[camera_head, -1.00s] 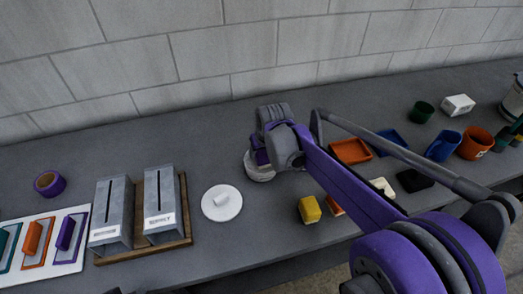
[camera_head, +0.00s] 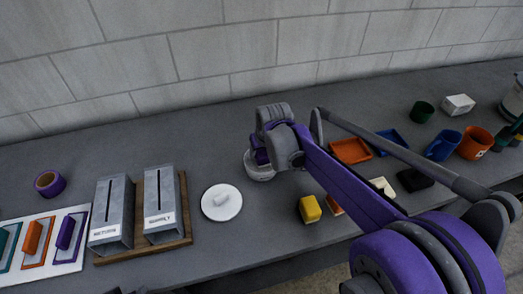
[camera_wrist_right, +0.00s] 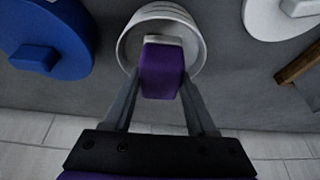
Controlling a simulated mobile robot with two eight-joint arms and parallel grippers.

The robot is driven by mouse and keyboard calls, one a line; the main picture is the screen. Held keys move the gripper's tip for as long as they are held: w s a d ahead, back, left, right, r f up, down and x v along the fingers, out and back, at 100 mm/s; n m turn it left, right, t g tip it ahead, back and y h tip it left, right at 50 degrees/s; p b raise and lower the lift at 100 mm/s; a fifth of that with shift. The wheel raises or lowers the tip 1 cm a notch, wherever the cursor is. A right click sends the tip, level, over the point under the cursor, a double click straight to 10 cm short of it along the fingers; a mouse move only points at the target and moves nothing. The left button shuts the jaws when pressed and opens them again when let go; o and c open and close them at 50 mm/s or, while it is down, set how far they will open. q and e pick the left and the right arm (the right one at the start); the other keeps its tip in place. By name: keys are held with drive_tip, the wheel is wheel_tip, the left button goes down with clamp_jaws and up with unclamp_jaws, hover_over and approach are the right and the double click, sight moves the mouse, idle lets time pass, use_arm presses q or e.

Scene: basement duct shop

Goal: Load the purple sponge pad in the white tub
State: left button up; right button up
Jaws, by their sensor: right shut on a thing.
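The white tub (camera_head: 260,173) stands on the bench, partly hidden behind my right gripper in the head view. It also shows at the top of the right wrist view (camera_wrist_right: 128,38), with its round mouth open. My right gripper (camera_wrist_right: 162,84) is shut on the purple sponge pad (camera_wrist_right: 162,68). The pad overlaps the tub's mouth in that view; how deep it sits I cannot tell. In the head view my right gripper (camera_head: 262,157) is at the tub, and I cannot tell the pad from its purple parts. My left gripper is not in view.
A white round lid (camera_head: 221,212) lies left of the tub. Grey slotted boxes (camera_head: 161,205) stand on a wooden tray further left. A yellow block (camera_head: 310,208) and orange tray (camera_head: 350,150) are to the right. A blue round thing (camera_wrist_right: 70,45) shows in the wrist view.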

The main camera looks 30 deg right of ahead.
drive_tip(key=shift+r+p, duration=1.85)
drive_tip(key=shift+r, duration=1.65)
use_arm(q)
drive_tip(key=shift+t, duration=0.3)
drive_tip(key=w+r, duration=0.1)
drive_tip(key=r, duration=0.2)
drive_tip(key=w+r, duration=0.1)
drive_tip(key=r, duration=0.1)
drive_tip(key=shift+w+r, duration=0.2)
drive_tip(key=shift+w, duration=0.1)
use_arm(e)
drive_tip(key=shift+w, duration=0.1)
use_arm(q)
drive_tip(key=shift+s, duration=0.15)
use_arm(e)
drive_tip(key=shift+f, duration=0.1)
